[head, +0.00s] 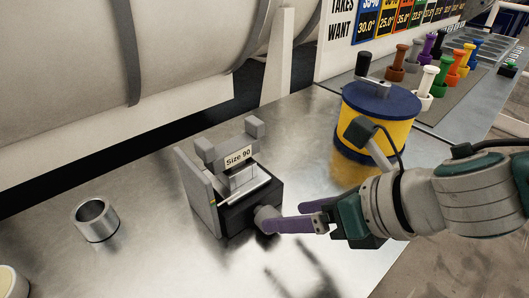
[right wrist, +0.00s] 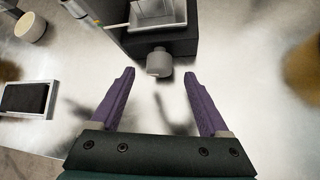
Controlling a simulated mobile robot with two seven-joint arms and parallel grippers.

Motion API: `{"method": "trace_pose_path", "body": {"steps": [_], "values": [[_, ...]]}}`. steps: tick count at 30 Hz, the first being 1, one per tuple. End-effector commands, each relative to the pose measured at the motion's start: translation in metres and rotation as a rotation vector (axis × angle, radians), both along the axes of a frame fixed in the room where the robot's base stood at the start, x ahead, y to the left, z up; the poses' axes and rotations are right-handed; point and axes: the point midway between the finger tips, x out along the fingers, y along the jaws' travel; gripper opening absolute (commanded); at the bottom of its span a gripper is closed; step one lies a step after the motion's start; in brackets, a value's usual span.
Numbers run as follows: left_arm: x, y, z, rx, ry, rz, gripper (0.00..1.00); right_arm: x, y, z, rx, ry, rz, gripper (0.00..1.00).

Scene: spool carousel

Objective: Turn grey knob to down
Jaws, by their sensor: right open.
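The grey knob (head: 267,217) is on the front face of a black block fixture (head: 236,214) that has a "Size 90" label (head: 238,158). In the right wrist view the knob (right wrist: 159,62) sticks out from the block, just ahead of the fingertips. My right gripper (head: 286,216) is open, with purple fingers. In the right wrist view its fingers (right wrist: 160,76) stand to either side of the knob's line, with a gap around it and no clear contact. Which way the knob points I cannot tell. My left gripper is not in view.
A metal ring (head: 96,220) stands on the steel table left of the fixture. A yellow and blue drum (head: 378,122) with a crank stands behind my right arm. Coloured pegs (head: 428,84) stand at the back right. In the right wrist view a grey tray (right wrist: 50,101) lies left.

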Motion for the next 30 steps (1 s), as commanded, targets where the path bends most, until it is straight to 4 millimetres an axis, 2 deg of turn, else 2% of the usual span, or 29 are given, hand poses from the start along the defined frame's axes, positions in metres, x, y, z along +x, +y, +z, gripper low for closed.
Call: {"method": "trace_pose_path", "body": {"steps": [1,7,20,30], "values": [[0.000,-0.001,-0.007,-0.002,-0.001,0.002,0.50,0.004,0.007,-0.011,0.000,0.000,0.001,0.79],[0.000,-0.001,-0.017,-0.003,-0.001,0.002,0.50,0.018,0.022,-0.029,0.001,0.000,0.001,0.79],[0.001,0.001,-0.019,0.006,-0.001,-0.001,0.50,0.023,0.028,-0.034,0.002,0.001,-0.001,0.79],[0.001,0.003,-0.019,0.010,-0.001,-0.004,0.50,0.023,0.028,-0.034,0.002,0.001,-0.001,0.43]]}}
